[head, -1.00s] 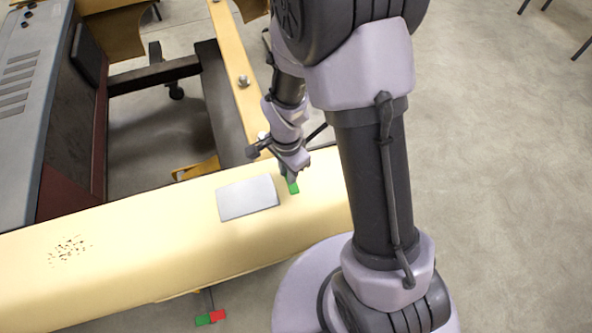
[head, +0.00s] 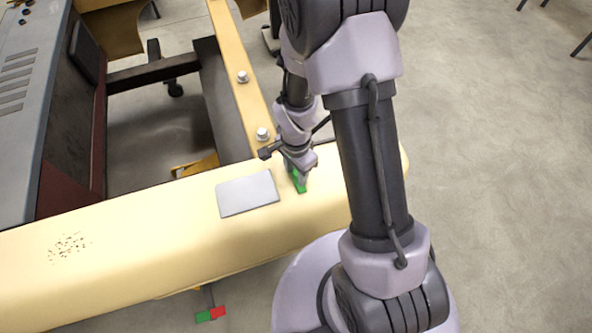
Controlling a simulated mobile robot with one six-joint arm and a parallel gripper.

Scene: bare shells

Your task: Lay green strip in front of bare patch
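The green strip (head: 297,184) is at my gripper's fingertips, over the beige panel (head: 150,235), to the right of a flat grey rectangle (head: 247,195). The grey rectangle looks like the bare patch. A narrow gap of beige separates it from the strip. My gripper (head: 300,178) points down at the strip, and a finger covers part of it. The spread of the fingers is too small and hidden to judge. I cannot tell whether the strip touches the panel.
Dark specks (head: 68,246) mark the panel's left part. Green and red blocks (head: 211,314) show below its front edge. A yellow rail with silver knobs (head: 262,134) runs behind. A grey machine cover (head: 30,105) stands at left. Open floor lies to the right.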

